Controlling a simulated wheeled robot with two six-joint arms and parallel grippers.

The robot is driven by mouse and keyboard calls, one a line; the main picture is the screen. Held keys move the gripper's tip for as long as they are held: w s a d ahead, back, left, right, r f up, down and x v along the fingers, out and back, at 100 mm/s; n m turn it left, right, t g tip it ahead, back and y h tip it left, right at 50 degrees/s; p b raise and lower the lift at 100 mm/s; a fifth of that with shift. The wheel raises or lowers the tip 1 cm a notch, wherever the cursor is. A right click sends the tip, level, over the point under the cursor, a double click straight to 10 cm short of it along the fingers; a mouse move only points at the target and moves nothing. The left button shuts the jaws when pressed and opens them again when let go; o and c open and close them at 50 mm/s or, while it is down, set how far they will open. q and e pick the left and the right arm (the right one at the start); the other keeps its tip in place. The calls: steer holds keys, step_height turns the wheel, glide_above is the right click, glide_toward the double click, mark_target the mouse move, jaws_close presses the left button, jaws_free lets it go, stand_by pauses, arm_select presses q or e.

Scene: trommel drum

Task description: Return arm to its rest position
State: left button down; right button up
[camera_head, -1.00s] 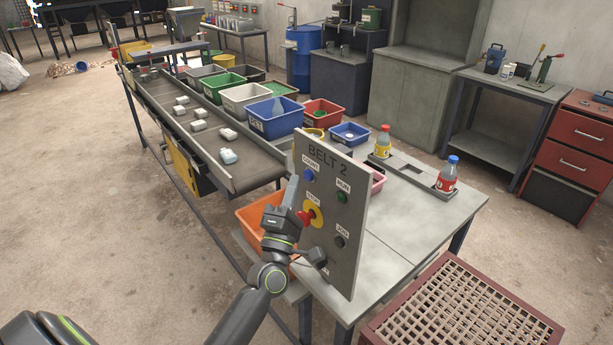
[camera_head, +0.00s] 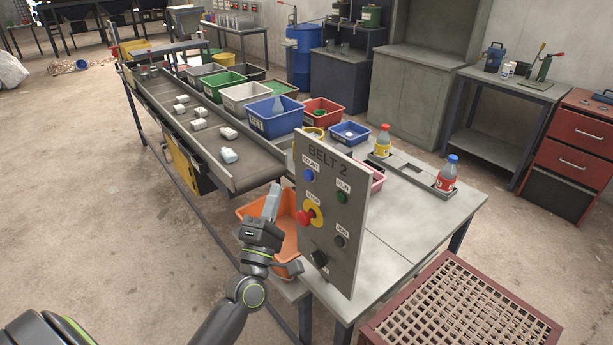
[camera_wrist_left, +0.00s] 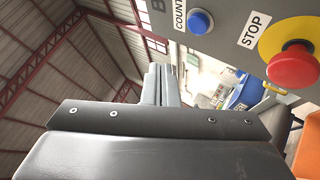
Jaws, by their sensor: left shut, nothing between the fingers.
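My left gripper (camera_head: 271,205) is shut and empty in the head view, in front of and left of the grey BELT 2 panel (camera_head: 331,215), apart from the red stop button. The orange bin (camera_head: 285,240) shows behind it. The red stop button (camera_head: 304,217) sits on a yellow disc. In the left wrist view my shut fingers (camera_wrist_left: 161,84) point away, with the red stop button (camera_wrist_left: 292,66) to the right and the blue COUNT button (camera_wrist_left: 200,21) above. My right gripper is not in view.
The conveyor belt (camera_head: 213,140) with several white pieces runs to the back left. Bins, including a blue one (camera_head: 274,120), stand beside it. A steel table (camera_head: 420,220) carries two bottles. A red-framed grate (camera_head: 455,310) is at the front right. Open floor lies to the left.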

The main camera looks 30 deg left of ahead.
arm_select(q)
steer(key=shift+f, duration=0.1)
stand_by(0.3)
step_height(320, 180, down, 23)
steer(key=m+g+h+b, duration=0.1)
steer(key=m+g+h, duration=0.2)
steer(key=m+g, duration=0.4)
steer(key=s+f+m+g, duration=0.2)
steer(key=s+f+m, duration=0.1)
steer(key=f, duration=0.6)
steer(key=s+f+m+g, duration=0.1)
steer(key=s+f+m, duration=0.15)
steer(key=f, duration=0.65)
steer(key=s+f+m+g+b, duration=0.2)
steer(key=s+f+m+g, duration=0.4)
steer(key=s+f, duration=1.25)
steer(key=s+d+f+m+g, duration=0.1)
steer(key=s+f+g, duration=0.2)
steer(key=s, duration=0.6)
steer(key=s+d+f+m+g+h, duration=0.1)
steer(key=s+f+g, duration=0.2)
steer(key=s, duration=0.6)
steer(key=shift+s+d+f+m+g, duration=0.15)
steer(key=shift+s+f+m+g, duration=0.15)
steer(key=shift+s+f+m, duration=0.1)
